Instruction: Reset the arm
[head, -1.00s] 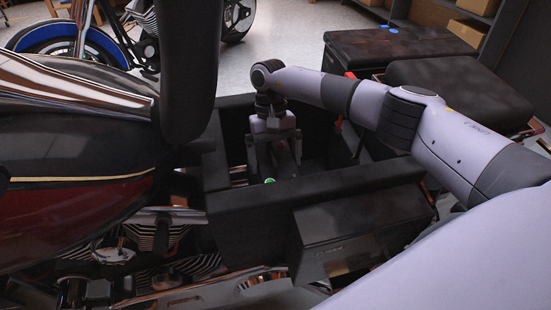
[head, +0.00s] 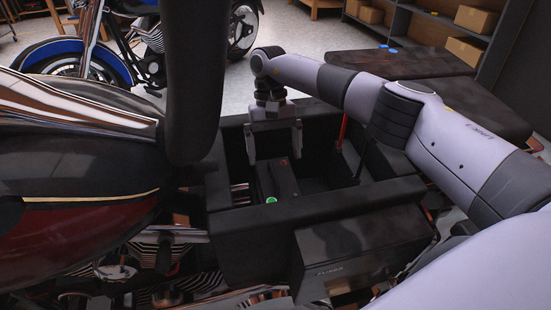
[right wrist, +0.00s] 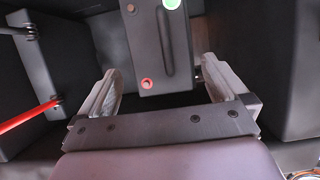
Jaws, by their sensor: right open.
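My right gripper (head: 276,145) hangs fingers down over the open black compartment (head: 300,203) of the motorcycle. Its two fingers are apart with nothing between them in the head view. A dark box (head: 284,180) with a green round mark on its near end sits inside the compartment, below the fingertips. In the right wrist view, the open gripper (right wrist: 162,88) has the box (right wrist: 160,45) ahead of it, with a red ring and the green mark on its top. My left gripper is not in view.
The motorcycle's dark red tank (head: 75,170) and a black upright pad (head: 192,80) stand left of my arm. A red rod (head: 342,132) stands at the compartment's right side. A blue motorcycle (head: 85,55) and shelves (head: 445,30) are behind.

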